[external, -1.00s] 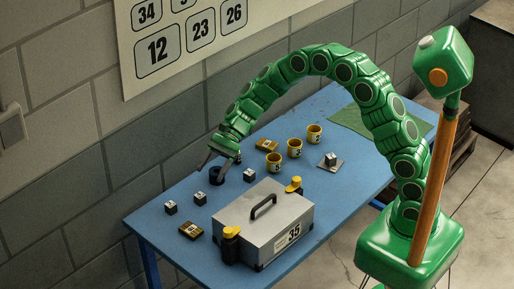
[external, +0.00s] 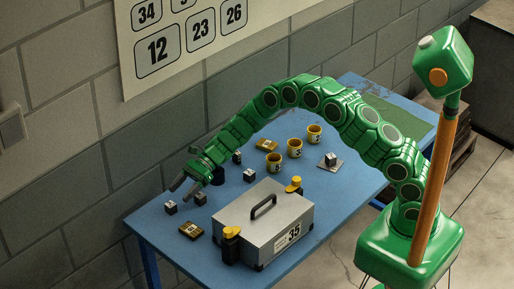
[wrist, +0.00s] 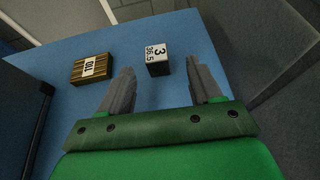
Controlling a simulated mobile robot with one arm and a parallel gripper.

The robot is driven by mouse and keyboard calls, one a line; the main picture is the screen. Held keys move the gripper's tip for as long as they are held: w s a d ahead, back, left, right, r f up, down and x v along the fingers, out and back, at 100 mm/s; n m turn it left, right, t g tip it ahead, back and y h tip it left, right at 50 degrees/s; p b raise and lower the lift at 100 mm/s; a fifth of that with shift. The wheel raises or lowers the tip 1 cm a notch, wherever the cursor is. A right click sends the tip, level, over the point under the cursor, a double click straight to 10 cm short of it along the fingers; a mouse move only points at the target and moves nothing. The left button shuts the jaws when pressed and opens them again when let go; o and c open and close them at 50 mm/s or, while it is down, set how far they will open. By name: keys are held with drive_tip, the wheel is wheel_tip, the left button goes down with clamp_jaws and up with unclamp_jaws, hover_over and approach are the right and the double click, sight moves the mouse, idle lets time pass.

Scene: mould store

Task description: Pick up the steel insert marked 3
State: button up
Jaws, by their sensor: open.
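The steel insert marked 3 (wrist: 158,58) is a small cube with a white top reading "3" and "36.5" and dark sides. In the wrist view it stands on the blue table ahead of my gripper (wrist: 165,80), between the lines of the two fingers and apart from them. In the external view it is probably the cube (external: 170,207) just below and left of my gripper (external: 181,189). My gripper is open and empty, tilted down over the table's left end.
A yellow and black block (wrist: 92,68) lies left of the insert. A grey case marked 35 (external: 285,215) stands in front. The wall runs behind the table (external: 165,240).

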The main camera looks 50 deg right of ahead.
sight(172, 203)
drive_tip(key=x, duration=0.5)
drive_tip(key=shift+s+a, duration=0.3)
drive_tip(key=shift+a+f, duration=0.25)
drive_tip(key=shift+a, duration=0.3)
clamp_jaws()
